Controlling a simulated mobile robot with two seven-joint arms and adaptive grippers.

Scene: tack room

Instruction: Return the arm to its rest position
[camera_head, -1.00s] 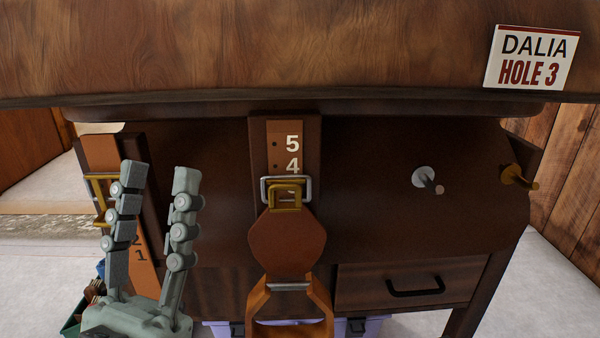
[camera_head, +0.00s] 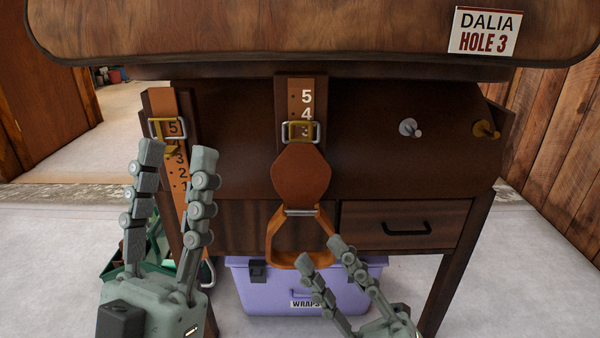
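My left gripper (camera_head: 176,165) is open and empty, fingers up, in front of the left strap (camera_head: 173,108) with its buckle near number 5. My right gripper (camera_head: 321,252) shows at the bottom, fingers pointing up and left. Its two fingers are apart with nothing between them, below and right of the orange stirrup (camera_head: 272,243). The middle strap (camera_head: 292,97) shows numbers 5, 4 and 3, with its buckle (camera_head: 300,131) at 3. The stirrup hangs below this buckle from a brown leather piece (camera_head: 301,172). A sign (camera_head: 484,31) reads "DALIA HOLE 3".
A silver peg (camera_head: 409,128) and a brass peg (camera_head: 485,130) stick out at the right. A drawer (camera_head: 403,226) is shut. A purple box (camera_head: 254,292) labelled "WRAPS" stands below. A green tote (camera_head: 115,266) is at the left. Floor is clear at the right.

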